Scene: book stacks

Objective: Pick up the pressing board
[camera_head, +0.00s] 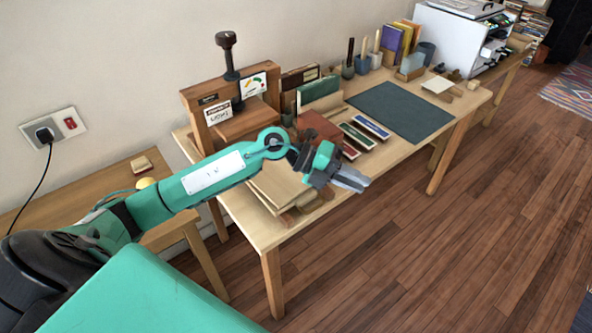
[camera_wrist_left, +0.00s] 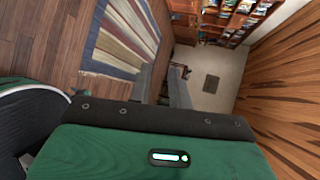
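A pale flat wooden board (camera_head: 276,187), which looks like the pressing board, lies on darker wooden pieces at the near end of the long table (camera_head: 262,229). My left forearm crosses in front of it and hides its far part. My left gripper (camera_head: 355,181) is above the table's front edge, to the right of the board and apart from it. Its two grey fingers (camera_wrist_left: 162,88) stand apart in the left wrist view, with nothing between them. The board does not show in the left wrist view. My right gripper is in neither view.
A wooden press (camera_head: 225,100) with a dark handle stands behind the board. Coloured slim boxes (camera_head: 357,136), a dark green mat (camera_head: 400,111) and upright books (camera_head: 400,40) lie further along. A lower side table (camera_head: 150,170) is at left. The floor in front is clear.

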